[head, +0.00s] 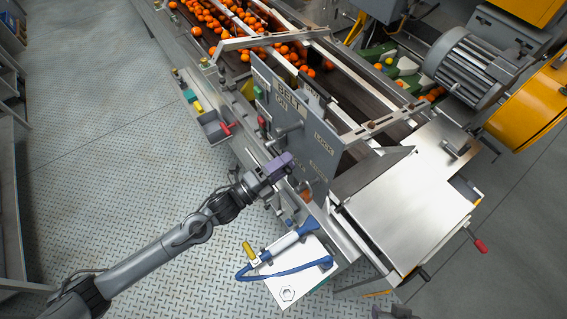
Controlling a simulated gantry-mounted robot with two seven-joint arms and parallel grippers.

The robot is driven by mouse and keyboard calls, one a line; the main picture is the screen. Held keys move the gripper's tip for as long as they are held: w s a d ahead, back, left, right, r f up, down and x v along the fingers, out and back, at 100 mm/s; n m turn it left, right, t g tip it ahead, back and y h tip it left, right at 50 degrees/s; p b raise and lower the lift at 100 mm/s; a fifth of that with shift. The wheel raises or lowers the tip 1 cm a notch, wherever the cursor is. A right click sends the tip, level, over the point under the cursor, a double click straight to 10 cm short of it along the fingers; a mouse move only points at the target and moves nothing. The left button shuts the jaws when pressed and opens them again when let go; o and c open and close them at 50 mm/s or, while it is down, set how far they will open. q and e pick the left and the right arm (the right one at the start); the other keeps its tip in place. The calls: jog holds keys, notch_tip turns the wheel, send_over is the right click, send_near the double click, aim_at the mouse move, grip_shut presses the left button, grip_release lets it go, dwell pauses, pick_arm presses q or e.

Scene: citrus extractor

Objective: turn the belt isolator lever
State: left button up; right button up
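A grey upright panel (318,148) with a "BELT" label stands at the side of the conveyor. A grey lever-like handle (287,131) sticks out from its face, below the label. I take this for the belt isolator lever; its exact angle is hard to read at this size. My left gripper (287,170), with a purple-grey body, is at the panel's lower edge, below the handle in the picture and apart from it. Its fingertips are too small and hidden to show whether they are open. My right gripper is not seen.
Oranges (206,17) lie on the conveyor (345,95) behind the panel. A white board (300,279) with a blue hose is below my gripper. The plated floor (120,150) at left is clear.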

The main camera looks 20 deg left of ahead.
pick_arm(q)
jog(key=b+v, duration=0.1)
jog(key=v, duration=0.9)
jog(key=shift+s+a+b, duration=0.25)
jog(key=shift+s+b, duration=0.05)
jog(key=shift+f, duration=0.15)
